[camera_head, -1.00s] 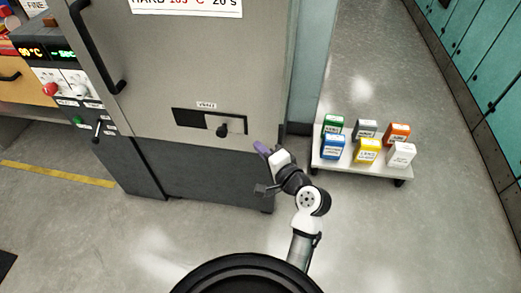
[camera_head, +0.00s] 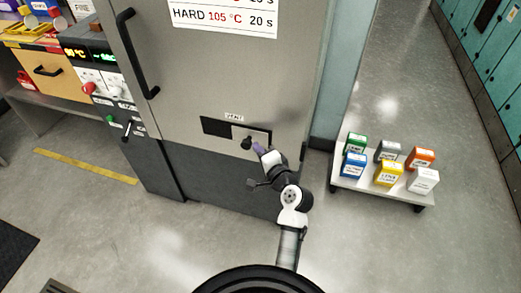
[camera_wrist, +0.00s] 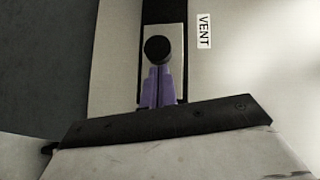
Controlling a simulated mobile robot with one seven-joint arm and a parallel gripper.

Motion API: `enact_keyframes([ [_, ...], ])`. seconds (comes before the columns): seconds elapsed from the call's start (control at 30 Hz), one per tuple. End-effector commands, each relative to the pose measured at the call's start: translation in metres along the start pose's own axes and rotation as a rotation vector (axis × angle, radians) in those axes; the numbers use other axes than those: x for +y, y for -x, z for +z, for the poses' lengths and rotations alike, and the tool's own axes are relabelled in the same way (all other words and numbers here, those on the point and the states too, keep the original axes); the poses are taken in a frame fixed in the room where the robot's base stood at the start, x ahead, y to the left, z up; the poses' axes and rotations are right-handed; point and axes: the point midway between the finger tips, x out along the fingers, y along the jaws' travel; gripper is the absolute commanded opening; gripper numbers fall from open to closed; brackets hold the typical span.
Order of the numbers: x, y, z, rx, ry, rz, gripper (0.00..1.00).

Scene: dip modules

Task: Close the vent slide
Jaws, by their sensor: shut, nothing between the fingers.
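The vent slide is a pale plate (camera_head: 262,136) with a black round knob (camera_head: 247,143), set low on the grey machine front under a VENT label (camera_head: 234,117). The dark vent opening (camera_head: 215,127) shows to the left of the plate. My gripper (camera_head: 257,149) has purple fingers and is at the right side of the knob. In the wrist view the shut fingers (camera_wrist: 156,86) end at the edge of the knob (camera_wrist: 158,50), in front of the plate (camera_wrist: 176,42). I cannot tell whether they touch the knob. The fingers hide part of the plate.
A black door handle (camera_head: 136,52) stands out on the machine above and left. A control panel with a small lever (camera_head: 127,128) is further left. A low wheeled cart (camera_head: 385,188) with several coloured boxes stands to the right. The floor between is clear.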

Motion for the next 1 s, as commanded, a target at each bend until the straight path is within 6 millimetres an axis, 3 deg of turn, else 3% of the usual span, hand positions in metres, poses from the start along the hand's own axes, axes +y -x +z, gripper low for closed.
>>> enact_keyframes([
  [0.13,-0.005,-0.009,0.009,-0.002,0.000,0.000,0.00],
  [0.5,-0.022,-0.068,0.068,-0.003,-0.001,0.000,0.00],
  [1.0,-0.022,-0.077,0.079,-0.010,0.000,-0.002,0.00],
])
